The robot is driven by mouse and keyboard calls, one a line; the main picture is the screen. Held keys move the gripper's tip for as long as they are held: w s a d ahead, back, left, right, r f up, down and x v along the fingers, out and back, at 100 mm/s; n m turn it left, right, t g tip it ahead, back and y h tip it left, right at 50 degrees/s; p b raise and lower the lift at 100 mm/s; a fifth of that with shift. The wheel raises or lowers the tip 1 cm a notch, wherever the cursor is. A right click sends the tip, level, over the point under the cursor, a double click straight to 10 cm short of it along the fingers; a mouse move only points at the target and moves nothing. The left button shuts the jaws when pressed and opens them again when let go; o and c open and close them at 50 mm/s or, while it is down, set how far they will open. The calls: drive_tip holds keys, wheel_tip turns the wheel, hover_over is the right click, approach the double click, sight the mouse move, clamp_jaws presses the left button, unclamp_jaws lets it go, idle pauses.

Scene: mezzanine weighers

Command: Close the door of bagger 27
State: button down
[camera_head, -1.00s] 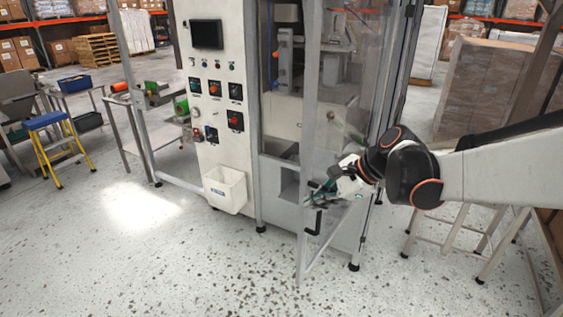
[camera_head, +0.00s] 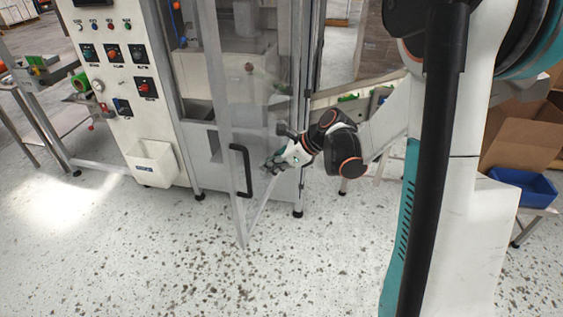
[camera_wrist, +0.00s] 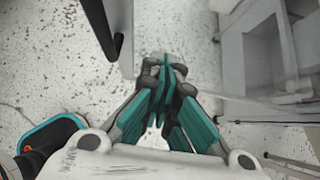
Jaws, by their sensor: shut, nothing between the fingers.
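The bagger's door (camera_head: 233,200) is a clear panel in a grey frame. It stands open, its free edge swung out in front of the machine. A black handle (camera_head: 241,171) is on the free-edge post. My gripper (camera_head: 270,166) is just right of the handle, apart from it, with its fingers pointing left. In the wrist view, my gripper (camera_wrist: 162,84) has its teal fingers together with nothing held, and the black handle (camera_wrist: 99,27) is at upper left. Whether the fingers touch the clear panel cannot be told.
The bagger's cream control panel (camera_head: 118,90) has buttons and a white bin (camera_head: 152,163) below. An open grey compartment (camera_wrist: 256,62) shows in the wrist view. A blue tray (camera_head: 524,187) stands at right. The speckled floor in front is clear.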

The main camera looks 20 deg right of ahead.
drive_tip(key=shift+w+a+f, duration=0.3)
drive_tip(key=shift+w+a, duration=0.55)
drive_tip(key=shift+a, duration=0.15)
drive_tip(key=shift+w+a+f, duration=0.25)
drive_tip(key=shift+w+a, duration=0.55)
drive_tip(key=shift+a, duration=0.15)
drive_tip(key=shift+w+a, duration=0.1)
